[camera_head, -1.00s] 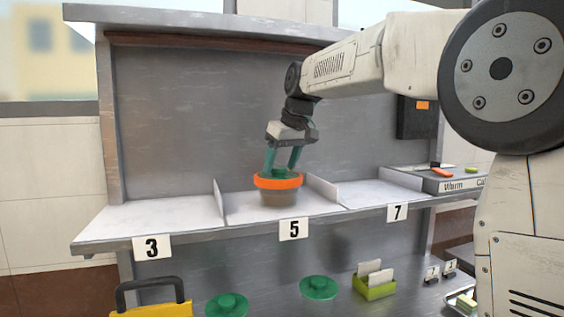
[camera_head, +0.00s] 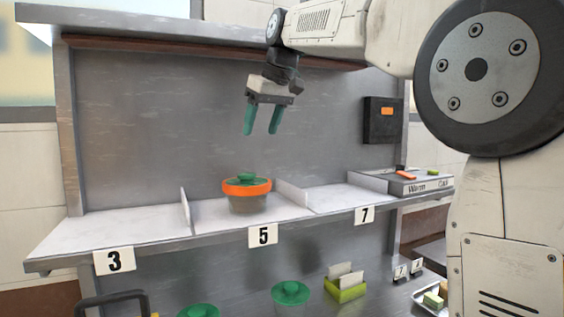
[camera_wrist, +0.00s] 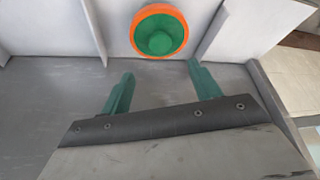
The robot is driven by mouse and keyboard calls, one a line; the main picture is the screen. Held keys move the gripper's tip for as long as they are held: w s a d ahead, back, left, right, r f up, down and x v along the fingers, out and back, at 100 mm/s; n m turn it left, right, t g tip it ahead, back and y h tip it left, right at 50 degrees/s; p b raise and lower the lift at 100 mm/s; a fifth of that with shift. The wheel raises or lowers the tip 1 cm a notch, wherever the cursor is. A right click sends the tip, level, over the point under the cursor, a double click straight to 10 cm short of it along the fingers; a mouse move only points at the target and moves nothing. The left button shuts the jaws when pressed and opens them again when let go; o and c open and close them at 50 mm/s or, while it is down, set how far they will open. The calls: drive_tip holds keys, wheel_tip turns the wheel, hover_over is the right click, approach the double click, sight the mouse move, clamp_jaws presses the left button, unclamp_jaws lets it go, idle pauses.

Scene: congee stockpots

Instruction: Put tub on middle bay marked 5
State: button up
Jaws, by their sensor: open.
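The tub (camera_head: 247,194) has a wide orange rim, a green knobbed lid and a greyish see-through body. It stands upright in the middle bay (camera_head: 208,219) above the label 5 (camera_head: 263,236). My gripper (camera_head: 262,133) has green fingers, spread apart and empty. It hangs above the tub, clear of it. In the wrist view the tub (camera_wrist: 158,32) shows from above, beyond the open fingertips (camera_wrist: 160,68). Nothing is between the fingers.
Low dividers (camera_head: 293,192) separate the middle bay from the empty bays marked 3 (camera_head: 115,261) and 7 (camera_head: 364,215). A warm/cal unit (camera_head: 405,183) sits at the shelf's right. Green lids (camera_head: 290,293) and a lime card holder (camera_head: 345,288) are below.

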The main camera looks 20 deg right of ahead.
drive_tip(key=s+f+m+g+h, duration=0.1)
drive_tip(key=s+f+m, duration=0.1)
drive_tip(key=s+f, duration=1.3)
drive_tip(key=s+d+f+m+g, duration=0.1)
drive_tip(key=s+f+m+g, duration=0.1)
drive_tip(key=s+f, duration=1.4)
drive_tip(key=s, duration=0.5)
drive_tip(key=shift+s+f+h, duration=0.15)
drive_tip(key=shift+s+h, duration=0.05)
drive_tip(key=shift+h, duration=0.2)
